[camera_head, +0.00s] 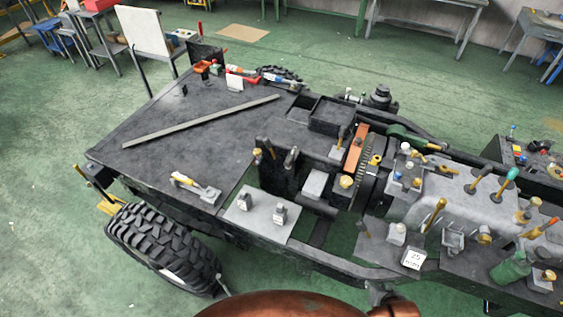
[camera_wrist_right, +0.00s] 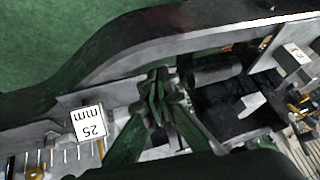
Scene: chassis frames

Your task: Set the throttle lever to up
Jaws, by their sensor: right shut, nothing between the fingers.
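Several levers stand on the chassis in the head view, and I cannot tell which is the throttle lever. My right gripper (camera_head: 378,291) shows small and dark at the bottom, by the near frame rail. In the right wrist view its green fingers (camera_wrist_right: 158,98) are closed together with nothing between them. They are beside the block marked 25 mm (camera_wrist_right: 88,123), which also shows in the head view (camera_head: 413,259). My left gripper is not in view.
The near frame rail (camera_head: 335,262) runs below the housing and crosses the wrist view (camera_wrist_right: 140,45). A green bottle-like part (camera_head: 510,268) and small blocks crowd the right. A large tyre (camera_head: 165,246) is at lower left.

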